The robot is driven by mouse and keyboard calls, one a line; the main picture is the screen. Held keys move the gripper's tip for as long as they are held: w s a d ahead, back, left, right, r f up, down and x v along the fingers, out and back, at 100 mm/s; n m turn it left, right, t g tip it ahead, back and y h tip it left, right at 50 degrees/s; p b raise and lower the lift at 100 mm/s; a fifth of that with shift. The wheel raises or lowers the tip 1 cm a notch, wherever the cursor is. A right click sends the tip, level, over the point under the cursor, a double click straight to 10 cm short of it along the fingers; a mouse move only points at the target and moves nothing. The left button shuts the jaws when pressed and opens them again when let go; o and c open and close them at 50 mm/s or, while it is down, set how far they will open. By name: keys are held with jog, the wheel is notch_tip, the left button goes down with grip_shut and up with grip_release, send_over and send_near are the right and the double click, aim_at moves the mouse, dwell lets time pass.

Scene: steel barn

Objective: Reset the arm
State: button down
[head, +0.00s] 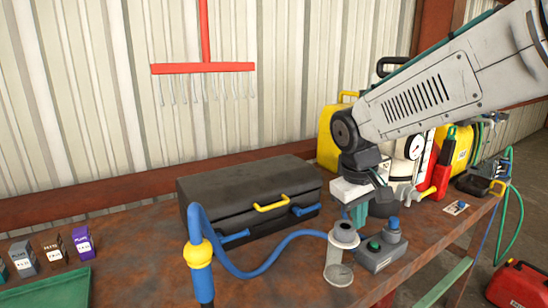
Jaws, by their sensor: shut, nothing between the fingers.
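My arm comes in from the upper right, a pale grey link with dark slots. It bends at a dark round joint down to my gripper (360,214), which hangs over the right half of the rusty workbench (130,243). My gripper is shut and holds nothing. It is just above and behind a grey cylinder with a clear lower part (340,256) and a grey control box (380,256) with a green button and a blue knob. I cannot tell the exact gap between them.
A black toolbox (245,190) stands left of my gripper. A blue hose with a yellow collar (199,253) stands in front of it. Small labelled boxes (52,250) and a green tray (50,290) are at left. Yellow canisters (329,138) and a gauge (416,147) crowd behind my arm.

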jog(key=s+d+m+y, duration=0.1)
jog(key=s+d, duration=0.3)
jog(key=s, duration=0.8)
jog(key=s+d+r+m+y, duration=0.1)
jog(key=s+d+m, duration=0.3)
jog(key=s, duration=0.9)
jog(key=shift+s+d, duration=0.2)
jog(key=shift+r, duration=0.1)
